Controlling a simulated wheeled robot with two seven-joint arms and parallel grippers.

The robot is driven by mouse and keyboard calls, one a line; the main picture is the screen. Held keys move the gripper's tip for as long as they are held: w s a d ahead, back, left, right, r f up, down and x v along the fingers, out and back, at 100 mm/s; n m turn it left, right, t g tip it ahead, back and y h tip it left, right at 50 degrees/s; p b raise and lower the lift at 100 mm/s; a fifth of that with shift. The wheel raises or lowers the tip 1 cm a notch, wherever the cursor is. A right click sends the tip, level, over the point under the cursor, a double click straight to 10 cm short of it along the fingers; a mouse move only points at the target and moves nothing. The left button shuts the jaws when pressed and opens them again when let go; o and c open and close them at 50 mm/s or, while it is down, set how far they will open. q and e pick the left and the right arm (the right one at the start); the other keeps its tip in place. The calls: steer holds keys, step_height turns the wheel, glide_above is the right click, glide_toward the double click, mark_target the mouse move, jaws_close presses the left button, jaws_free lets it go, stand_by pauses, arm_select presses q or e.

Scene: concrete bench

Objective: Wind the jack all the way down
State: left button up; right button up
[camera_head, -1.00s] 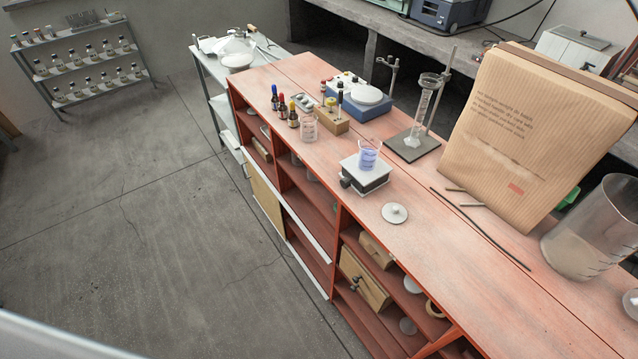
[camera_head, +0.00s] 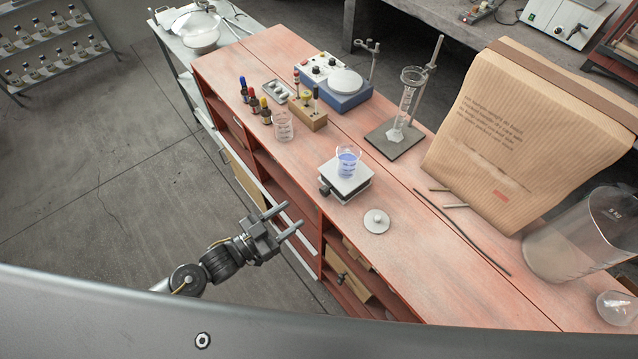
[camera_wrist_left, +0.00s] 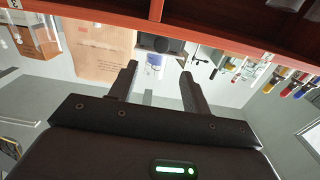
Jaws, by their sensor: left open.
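The jack (camera_head: 346,187) is a small stand with a pale top plate and a dark knob (camera_head: 324,189) on its left front side, on the red bench. A beaker of blue liquid (camera_head: 348,163) stands on its plate. My left gripper (camera_head: 294,217) is open and empty, in front of the bench edge, left of and nearer than the jack. In the left wrist view the two fingers (camera_wrist_left: 158,78) are apart, and the beaker (camera_wrist_left: 154,60) shows between them beyond. My right gripper is not in view.
A round lid (camera_head: 376,221) lies right of the jack. Dropper bottles (camera_head: 254,101), an empty beaker (camera_head: 283,127) and a stirrer (camera_head: 344,90) stand behind it. Rods (camera_head: 462,232), a paper sack (camera_head: 530,130) and a large beaker (camera_head: 575,240) are to the right.

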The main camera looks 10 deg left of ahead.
mark_target(322, 193)
arm_select(q)
steer(key=b+x, duration=0.3)
steer(key=x, duration=0.6)
steer(key=shift+w+d+f, duration=0.1)
steer(key=shift+w, duration=0.15)
steer(key=shift+w+d, duration=0.25)
steer(key=shift+w, duration=0.05)
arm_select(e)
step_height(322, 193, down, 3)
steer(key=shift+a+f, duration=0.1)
arm_select(q)
steer(key=c, duration=1)
steer(key=shift+n+p, duration=0.45)
steer(key=shift+n, duration=1.75)
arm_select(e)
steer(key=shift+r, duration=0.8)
